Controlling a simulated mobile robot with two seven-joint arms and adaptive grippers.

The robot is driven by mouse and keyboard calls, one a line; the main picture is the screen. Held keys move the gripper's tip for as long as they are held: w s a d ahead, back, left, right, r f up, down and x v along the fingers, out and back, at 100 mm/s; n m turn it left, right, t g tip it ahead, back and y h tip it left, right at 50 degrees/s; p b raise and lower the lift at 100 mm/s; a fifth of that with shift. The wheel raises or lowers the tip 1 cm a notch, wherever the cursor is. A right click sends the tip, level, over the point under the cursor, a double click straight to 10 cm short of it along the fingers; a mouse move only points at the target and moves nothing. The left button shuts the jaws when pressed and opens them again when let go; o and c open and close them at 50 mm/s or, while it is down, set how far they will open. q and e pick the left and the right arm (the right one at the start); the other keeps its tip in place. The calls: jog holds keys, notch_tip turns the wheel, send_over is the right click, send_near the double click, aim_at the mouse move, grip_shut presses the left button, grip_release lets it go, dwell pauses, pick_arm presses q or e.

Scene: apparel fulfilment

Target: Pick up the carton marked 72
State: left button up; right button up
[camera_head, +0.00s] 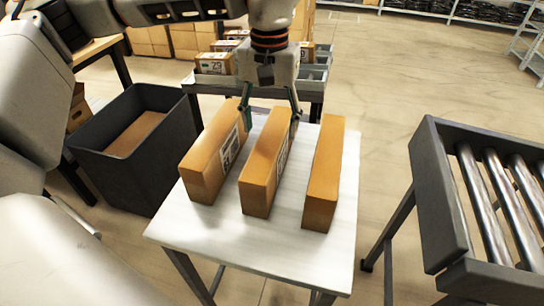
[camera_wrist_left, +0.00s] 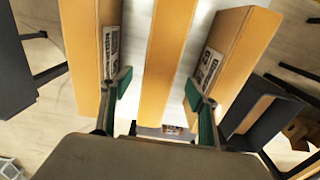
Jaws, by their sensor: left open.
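Three tall brown cartons stand side by side on a white table (camera_head: 330,262): a left one (camera_head: 203,172), a middle one (camera_head: 258,185) and a right one (camera_head: 322,185). The left and middle ones show white labels on their right sides; I cannot read which is marked 72. My left gripper (camera_head: 271,116) is open, pointing down over the far end of the middle carton, one finger on each side. In the left wrist view the middle carton (camera_wrist_left: 168,50) lies between the green-padded fingers (camera_wrist_left: 160,88), with visible gaps. My right gripper is not in view.
A dark bin (camera_head: 165,178) with a carton in it stands left of the table. A roller conveyor (camera_head: 445,190) stands at the right. A grey tray rack (camera_head: 316,85) with small cartons is behind. Floor between table and conveyor is clear.

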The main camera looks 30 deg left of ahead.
aim_at(270, 139)
pick_arm(q)
notch_tip(270, 139, down, 4)
jog(key=shift+f+b, duration=0.1)
jog(key=shift+b, duration=0.45)
jog(key=shift+f, duration=0.25)
jog(key=shift+r, duration=0.1)
jog(key=c, duration=1.5)
grip_shut()
jog(key=shift+r, duration=0.15)
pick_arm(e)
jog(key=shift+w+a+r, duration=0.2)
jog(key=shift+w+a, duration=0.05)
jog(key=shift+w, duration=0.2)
